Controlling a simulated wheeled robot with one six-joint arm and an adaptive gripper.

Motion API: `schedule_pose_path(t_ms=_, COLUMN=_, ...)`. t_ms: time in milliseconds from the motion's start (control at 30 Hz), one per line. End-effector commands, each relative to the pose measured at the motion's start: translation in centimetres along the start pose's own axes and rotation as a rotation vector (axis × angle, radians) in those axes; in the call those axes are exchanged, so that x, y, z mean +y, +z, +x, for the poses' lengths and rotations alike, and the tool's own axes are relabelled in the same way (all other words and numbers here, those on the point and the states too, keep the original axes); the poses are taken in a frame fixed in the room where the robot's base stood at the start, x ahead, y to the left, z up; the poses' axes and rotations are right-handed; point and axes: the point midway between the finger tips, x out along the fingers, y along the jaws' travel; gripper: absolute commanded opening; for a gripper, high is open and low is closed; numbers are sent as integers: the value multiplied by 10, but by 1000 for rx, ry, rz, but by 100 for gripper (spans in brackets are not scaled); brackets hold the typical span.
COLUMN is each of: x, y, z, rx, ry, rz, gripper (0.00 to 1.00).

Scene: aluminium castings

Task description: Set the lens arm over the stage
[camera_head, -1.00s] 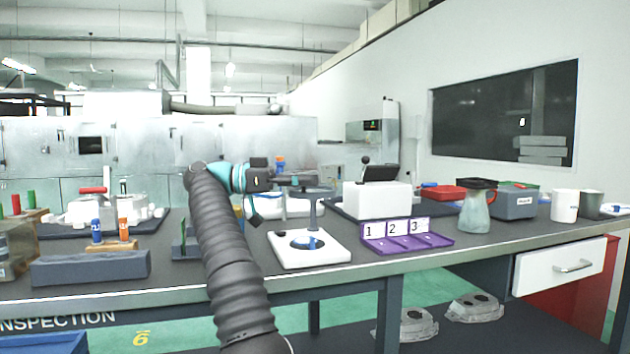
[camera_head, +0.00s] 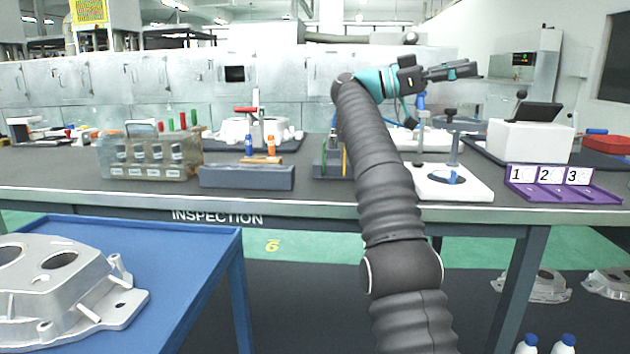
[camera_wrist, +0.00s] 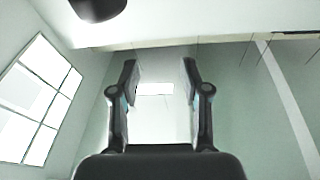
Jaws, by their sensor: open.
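The magnifier stand has a white base (camera_head: 470,190) on the bench, with a blue stage disc (camera_head: 446,180) on it and an upright post (camera_head: 454,152). A grey ring-like lens arm (camera_head: 472,125) appears at the post's top, reaching right; its exact angle over the stage is hard to tell. My gripper (camera_head: 458,71) is raised above the stand, pointing right, apart from it. In the wrist view my gripper (camera_wrist: 157,85) has its fingers spread, with nothing between them; only walls and a window show there.
A purple numbered tray (camera_head: 562,188) and a white box with a dark screen (camera_head: 530,142) stand right of the stand. A grey block (camera_head: 246,177) and a clear case (camera_head: 150,158) are left. A blue cart (camera_head: 190,270) holding a casting (camera_head: 60,285) is at front left.

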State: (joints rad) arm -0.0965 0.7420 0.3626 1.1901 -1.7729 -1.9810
Motion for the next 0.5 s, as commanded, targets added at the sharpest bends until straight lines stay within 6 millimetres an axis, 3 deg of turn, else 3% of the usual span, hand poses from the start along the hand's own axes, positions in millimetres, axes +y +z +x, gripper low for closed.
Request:
schedule_pose_path(t_ms=33, x=-4, y=-27, z=8, rx=68, ry=-62, rz=46, gripper=46)
schedule_pose_path(t_ms=200, x=-24, y=-95, z=12, rx=270, ry=-326, rz=183, gripper=46)
schedule_pose_path(t_ms=333, x=-34, y=-132, z=1, rx=376, ry=-560, rz=255, gripper=46)
schedule_pose_path(t_ms=500, x=-37, y=-152, z=-30, rx=439, ry=-893, rz=297, gripper=46)
